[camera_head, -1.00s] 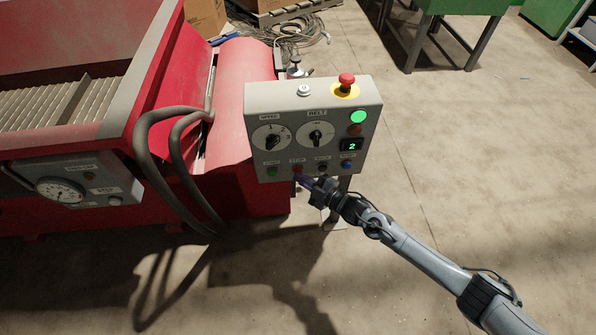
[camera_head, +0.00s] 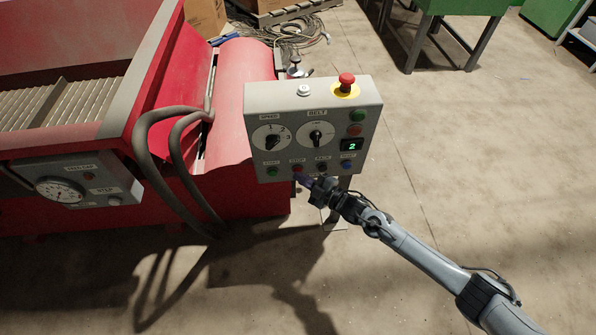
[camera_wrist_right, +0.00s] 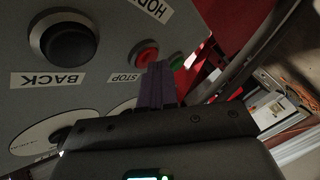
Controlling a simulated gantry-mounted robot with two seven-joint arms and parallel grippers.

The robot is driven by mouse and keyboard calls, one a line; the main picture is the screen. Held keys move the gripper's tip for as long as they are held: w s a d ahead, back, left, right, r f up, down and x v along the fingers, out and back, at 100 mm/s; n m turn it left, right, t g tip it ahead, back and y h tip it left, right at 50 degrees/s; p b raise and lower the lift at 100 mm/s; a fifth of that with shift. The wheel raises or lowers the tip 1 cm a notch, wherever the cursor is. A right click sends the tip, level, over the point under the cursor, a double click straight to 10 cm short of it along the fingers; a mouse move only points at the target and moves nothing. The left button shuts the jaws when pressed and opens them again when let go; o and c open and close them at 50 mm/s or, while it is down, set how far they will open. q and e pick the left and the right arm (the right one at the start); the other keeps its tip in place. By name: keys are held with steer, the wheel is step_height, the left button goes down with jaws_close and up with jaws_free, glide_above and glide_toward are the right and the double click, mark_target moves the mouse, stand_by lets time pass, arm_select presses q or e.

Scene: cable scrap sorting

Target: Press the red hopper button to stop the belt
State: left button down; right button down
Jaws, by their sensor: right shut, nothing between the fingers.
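The red button (camera_head: 297,169), labelled STOP, sits in the lower row of the grey control panel (camera_head: 262,105). In the right wrist view the red button (camera_wrist_right: 147,55) shows just beyond the purple fingers, which hide part of its edge. My right gripper (camera_head: 301,180) is shut and empty, its tips at the panel's lower edge by this button. In the right wrist view my right gripper (camera_wrist_right: 157,68) is at or very near the button; I cannot tell whether it touches. My left gripper is not in view.
A green button (camera_head: 272,171) is left of the red one, a black button (camera_head: 322,167) right. A red mushroom button (camera_head: 346,80) tops the panel. The green lamp (camera_head: 358,117) looks dark. The red machine (camera_head: 245,95) and hoses (camera_head: 150,150) stand left; floor right is open.

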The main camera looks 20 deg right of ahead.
steer(key=shift+s+a+p, duration=0.2)
steer(key=shift+s+p, duration=0.4)
steer(key=shift+s, duration=0.1)
steer(key=shift+r, duration=0.1)
steer(key=s+p, duration=0.2)
steer(key=s+a+p, duration=0.1)
steer(key=s, duration=0.1)
steer(key=shift+s+a+p, duration=0.1)
steer(key=shift+s+p, duration=0.3)
stand_by(0.6)
